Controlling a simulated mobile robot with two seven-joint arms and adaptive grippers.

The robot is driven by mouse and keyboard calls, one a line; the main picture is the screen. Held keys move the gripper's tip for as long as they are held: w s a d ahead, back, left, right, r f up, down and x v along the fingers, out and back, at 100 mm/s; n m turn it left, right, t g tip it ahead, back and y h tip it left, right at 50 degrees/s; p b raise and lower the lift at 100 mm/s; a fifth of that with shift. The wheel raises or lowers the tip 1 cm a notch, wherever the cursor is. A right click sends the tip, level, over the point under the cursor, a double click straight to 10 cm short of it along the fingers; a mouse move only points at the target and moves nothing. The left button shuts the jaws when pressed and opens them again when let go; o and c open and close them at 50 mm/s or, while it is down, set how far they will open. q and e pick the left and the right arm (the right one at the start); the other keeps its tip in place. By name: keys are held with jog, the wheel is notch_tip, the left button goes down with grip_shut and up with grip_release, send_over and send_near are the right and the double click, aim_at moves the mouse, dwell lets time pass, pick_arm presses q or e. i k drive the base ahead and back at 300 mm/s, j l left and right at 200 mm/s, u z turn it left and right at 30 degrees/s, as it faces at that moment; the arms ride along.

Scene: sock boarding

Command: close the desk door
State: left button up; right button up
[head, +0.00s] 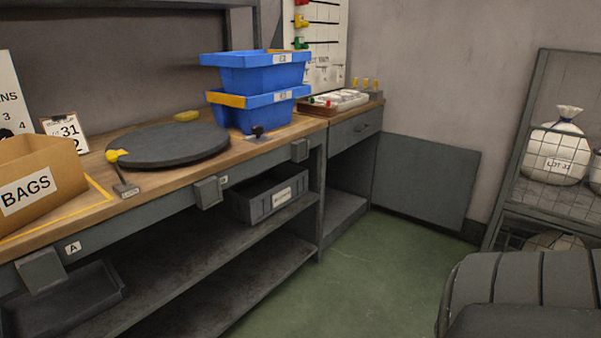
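The desk door (425,181) is a flat dark grey panel, standing open to the right of the small desk at the far end of the bench. It reaches out from the desk's right side along the back wall. The desk's cabinet opening (343,208) shows its inside below a drawer (355,128), which looks shut. No handle is visible on the door's face. Neither of my grippers is in view.
Green floor (345,275) is clear before the desk. A dark ribbed, seat-like thing (525,285) fills the lower right. A wire rack (545,205) with a white sack (560,148) stands right of the door. The wooden workbench (150,185) runs along the left.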

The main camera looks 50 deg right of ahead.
aim_at(433, 182)
jog(key=l+z, duration=0.1)
jog(key=l, duration=0.35)
jog(key=i+l+z, duration=0.15)
jog(key=l, duration=0.3)
jog(key=l+z, duration=0.1)
jog(key=l, duration=0.35)
jog(key=i+l+z, duration=0.1)
jog(key=l, duration=0.3)
jog(key=i+l+z, duration=0.1)
jog(key=l, duration=0.35)
